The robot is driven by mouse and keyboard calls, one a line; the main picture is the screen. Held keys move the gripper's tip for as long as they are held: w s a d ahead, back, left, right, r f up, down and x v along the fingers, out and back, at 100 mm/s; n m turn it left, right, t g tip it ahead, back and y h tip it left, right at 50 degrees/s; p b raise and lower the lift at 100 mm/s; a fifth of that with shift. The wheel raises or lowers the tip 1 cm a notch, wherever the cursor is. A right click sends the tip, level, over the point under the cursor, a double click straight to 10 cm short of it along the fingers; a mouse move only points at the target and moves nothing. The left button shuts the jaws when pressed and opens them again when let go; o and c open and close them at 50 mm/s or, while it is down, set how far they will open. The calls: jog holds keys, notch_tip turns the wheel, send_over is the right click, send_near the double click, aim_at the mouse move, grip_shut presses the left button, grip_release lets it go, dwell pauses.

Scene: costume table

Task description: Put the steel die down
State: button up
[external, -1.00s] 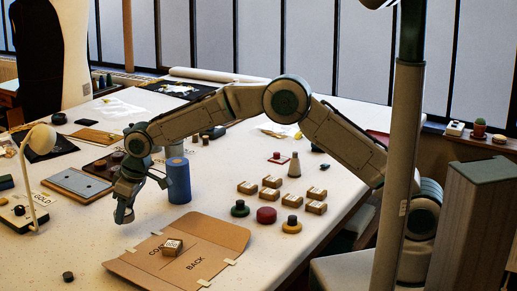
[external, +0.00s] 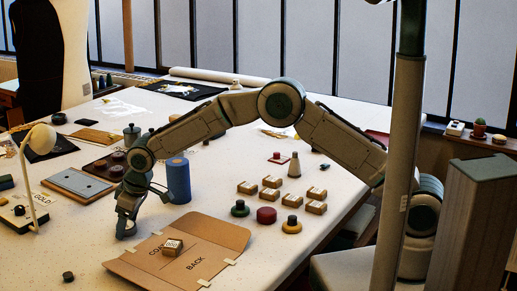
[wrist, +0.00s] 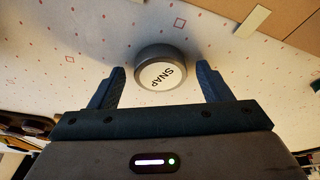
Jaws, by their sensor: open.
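The steel die is a round grey puck with a white face marked SNAP (wrist: 165,74). In the wrist view it sits on the patterned white table, just beyond and between my fingertips, with a gap to each finger. My gripper (wrist: 160,78) is open and empty. In the external view my gripper (external: 127,231) is low over the table at the left of the cardboard pattern; I cannot make out the die clearly there.
The cardboard pattern (external: 215,238) carries a small wooden stamp block (external: 172,246). A blue cylinder (external: 178,181) stands close behind my gripper. Several wooden blocks and round dies stand at right.

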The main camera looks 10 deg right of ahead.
jog(key=b+v, duration=0.2)
jog(key=v, duration=1)
jog(key=shift+r, duration=0.15)
jog(key=w+d+r+m, duration=0.1)
jog(key=w+d+r, duration=0.15)
jog(key=d, duration=0.45)
jog(key=w+d+r+m+t+h, duration=0.1)
jog(key=w+d+r, duration=0.1)
jog(key=w+d, duration=0.3)
jog(key=w+d+r+m, duration=0.1)
jog(key=w+d+r, duration=0.1)
jog(key=d, duration=0.6)
jog(key=d+r+m+h, duration=0.15)
jog(key=d+m, duration=0.25)
jog(key=d, duration=1.2)
jog(key=s+d+f+m, duration=0.1)
jog(key=s+d+m, duration=0.1)
jog(key=s+d, duration=0.3)
jog(key=s+d+f+m, duration=0.1)
jog(key=s+d, duration=0.4)
jog(key=d, duration=0.6)
jog(key=s+d+f+m+h, duration=0.1)
jog(key=s+d+m, duration=0.2)
jog(key=d, duration=0.6)
jog(key=shift+s+f+m+t, duration=0.3)
jog(key=shift+s+f, duration=0.1)
jog(key=shift+s, duration=0.75)
